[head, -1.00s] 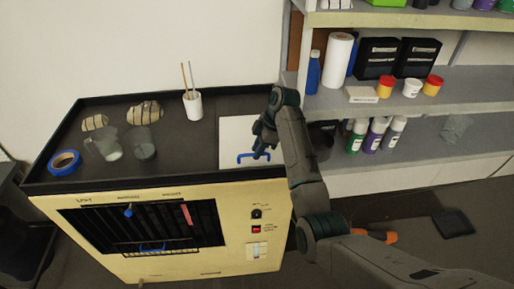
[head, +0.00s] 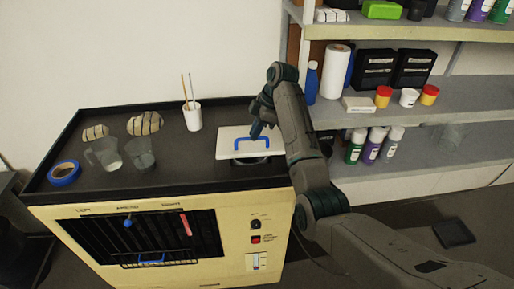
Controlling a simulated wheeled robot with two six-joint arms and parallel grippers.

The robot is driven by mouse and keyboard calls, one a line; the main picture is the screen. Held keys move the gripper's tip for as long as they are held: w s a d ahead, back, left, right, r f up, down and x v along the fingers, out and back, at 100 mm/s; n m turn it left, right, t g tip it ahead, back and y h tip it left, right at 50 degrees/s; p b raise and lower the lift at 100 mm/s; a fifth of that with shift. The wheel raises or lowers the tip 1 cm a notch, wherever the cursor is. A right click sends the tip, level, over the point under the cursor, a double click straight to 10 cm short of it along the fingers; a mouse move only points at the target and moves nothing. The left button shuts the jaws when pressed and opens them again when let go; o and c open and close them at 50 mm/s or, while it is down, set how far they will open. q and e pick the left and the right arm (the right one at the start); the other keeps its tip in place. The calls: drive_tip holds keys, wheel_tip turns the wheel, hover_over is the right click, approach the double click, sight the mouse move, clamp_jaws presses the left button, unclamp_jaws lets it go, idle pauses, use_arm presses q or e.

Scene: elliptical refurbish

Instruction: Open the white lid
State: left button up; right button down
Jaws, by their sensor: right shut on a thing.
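The white lid (head: 232,143) is a flat white panel with a blue handle (head: 251,144) on the right part of the black cabinet top (head: 190,168). My right gripper (head: 258,133) is at the handle and shut on it. The lid appears raised, with a dark gap and an opening (head: 250,161) showing below its near edge. The arm hides the lid's right end. My left gripper is not in view.
A white cup with sticks (head: 193,119), two clear beakers (head: 140,154), wrapped bundles (head: 144,123) and blue tape (head: 65,174) stand left on the cabinet top. Shelves (head: 440,97) with bottles and boxes stand to the right.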

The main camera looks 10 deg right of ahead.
drive_tip(key=w+r, duration=0.4)
drive_tip(key=r, duration=0.1)
drive_tip(key=shift+w+r, duration=0.2)
drive_tip(key=shift+w, duration=0.15)
